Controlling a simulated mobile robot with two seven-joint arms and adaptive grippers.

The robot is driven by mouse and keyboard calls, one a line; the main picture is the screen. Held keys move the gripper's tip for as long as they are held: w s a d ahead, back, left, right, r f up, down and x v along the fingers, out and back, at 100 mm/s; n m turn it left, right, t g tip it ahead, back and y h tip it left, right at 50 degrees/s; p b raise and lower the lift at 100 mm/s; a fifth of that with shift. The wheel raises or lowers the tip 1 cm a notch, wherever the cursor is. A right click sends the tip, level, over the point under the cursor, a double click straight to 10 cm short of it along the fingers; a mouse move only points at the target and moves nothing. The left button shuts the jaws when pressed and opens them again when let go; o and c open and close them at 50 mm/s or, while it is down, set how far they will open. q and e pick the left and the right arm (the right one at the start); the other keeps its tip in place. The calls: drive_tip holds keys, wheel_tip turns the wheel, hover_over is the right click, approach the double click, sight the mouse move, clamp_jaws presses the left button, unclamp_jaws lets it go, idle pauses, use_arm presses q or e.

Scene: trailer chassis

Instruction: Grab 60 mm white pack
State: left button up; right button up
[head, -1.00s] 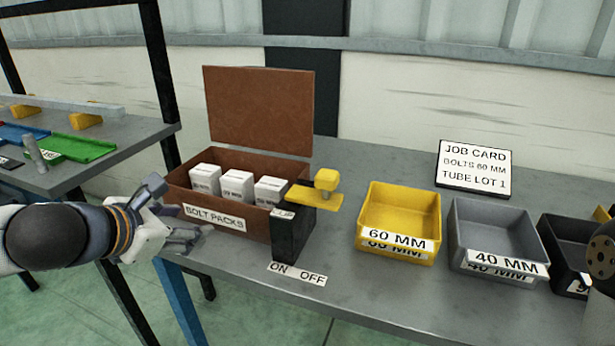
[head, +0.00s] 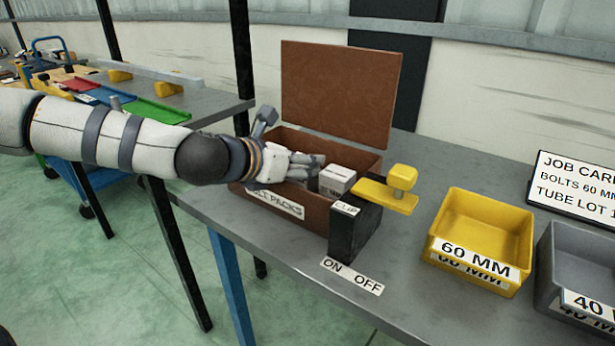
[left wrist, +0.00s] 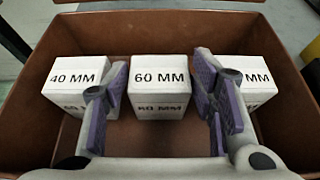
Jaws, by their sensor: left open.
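The white pack marked 60 MM (left wrist: 160,85) is the middle one of three white packs in the brown bolt packs box (head: 318,220). My left gripper (left wrist: 163,95) is open, with one finger on each side of the 60 MM pack in the left wrist view. I cannot tell whether the fingers touch it. The 40 MM pack (left wrist: 76,85) is on its left, and a third pack (left wrist: 256,85), its number partly hidden, is on its right. In the head view my left gripper (head: 300,168) hides two packs; the right-hand pack (head: 337,180) shows.
The box lid (head: 340,92) stands open behind. A black clip block (head: 352,232) with a yellow clip (head: 400,180) stands at the box's right front corner. A yellow 60 MM bin (head: 480,235) and a grey 40 MM bin (head: 580,270) stand to the right.

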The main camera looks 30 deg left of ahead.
use_arm(q)
drive_tip(key=shift+w+f, duration=0.65)
drive_tip(key=shift+f, duration=0.05)
drive_tip(key=shift+r, duration=0.45)
drive_tip(key=shift+c, duration=0.3)
drive_tip(key=shift+w, duration=0.25)
drive_tip(key=c, duration=1)
drive_tip(key=shift+s, duration=0.1)
